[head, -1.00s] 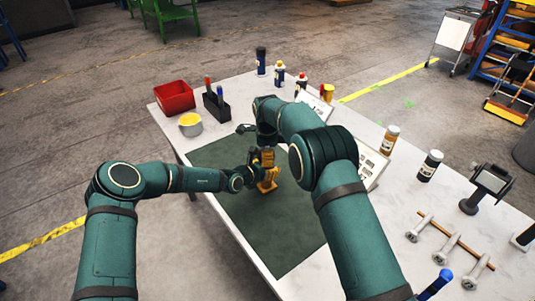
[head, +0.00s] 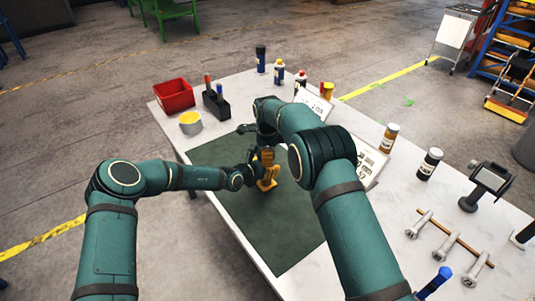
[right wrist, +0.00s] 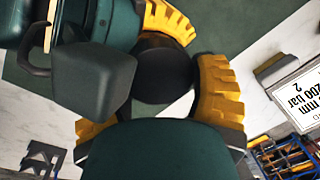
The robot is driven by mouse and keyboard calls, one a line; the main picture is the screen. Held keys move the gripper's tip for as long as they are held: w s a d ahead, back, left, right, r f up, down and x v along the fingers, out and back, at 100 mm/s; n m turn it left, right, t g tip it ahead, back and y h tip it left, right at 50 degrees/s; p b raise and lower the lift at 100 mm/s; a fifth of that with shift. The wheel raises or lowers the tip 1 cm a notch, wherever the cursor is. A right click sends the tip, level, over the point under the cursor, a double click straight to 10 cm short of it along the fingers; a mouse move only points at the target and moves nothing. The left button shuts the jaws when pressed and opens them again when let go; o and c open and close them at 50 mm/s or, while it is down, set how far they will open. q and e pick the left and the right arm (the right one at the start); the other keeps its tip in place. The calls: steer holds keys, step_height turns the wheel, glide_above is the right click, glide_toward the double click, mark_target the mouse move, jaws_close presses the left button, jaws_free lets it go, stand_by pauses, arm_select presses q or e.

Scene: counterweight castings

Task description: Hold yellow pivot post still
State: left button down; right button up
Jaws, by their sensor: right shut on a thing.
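The yellow pivot post (head: 268,184) stands low on the dark green mat (head: 285,245), partly hidden by my grippers. My right gripper (head: 266,158) reaches down from above and is shut at the post's upper part. In the right wrist view, yellow ribbed pieces (right wrist: 220,92) curve around a dark round part (right wrist: 165,70), and a dark green shape covers the bottom middle. My left gripper (head: 250,176) comes in from the left, close beside the post. Its fingers are too small and hidden to tell open from shut.
A red bin (head: 174,95), a black tool caddy (head: 216,104) and a grey tin with yellow contents (head: 190,123) stand at the back left. The mat's front is clear.

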steer(key=shift+s+f, duration=0.2)
steer(key=shift+f, duration=0.1)
steer(key=shift+a+r, duration=0.15)
steer(key=shift+r, duration=0.15)
steer(key=shift+w+a+r, duration=0.1)
steer(key=shift+a+r, duration=0.05)
steer(key=shift+r, duration=0.3)
stand_by(0.7)
steer(key=shift+d+f, duration=0.25)
steer(key=shift+f, duration=0.55)
steer(key=shift+d+f, duration=0.1)
steer(key=shift+d, duration=0.15)
steer(key=shift+n, duration=0.3)
steer(key=shift+c, duration=0.2)
stand_by(0.4)
steer(key=shift+r, duration=0.25)
